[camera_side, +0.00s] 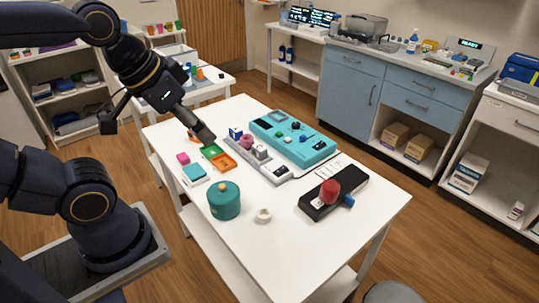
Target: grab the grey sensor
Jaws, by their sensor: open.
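A small grey block-like piece (262,153), which may be the grey sensor, sits on a long grey tray (283,174) in the middle of the white table. A white-and-blue block (236,134) and a pink round piece (246,142) are beside it on the tray. My gripper (203,134) is open and points down over the table's back left part. It is left of and apart from the grey piece, above the green and orange trays. Its finger gap is too small to see clearly.
A teal case (292,140) lies behind the grey tray. A green lidded pot (224,201), a white ring (263,215) and a black device with a red knob (330,191) stand in front. Orange (223,162) and green (211,150) trays lie left.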

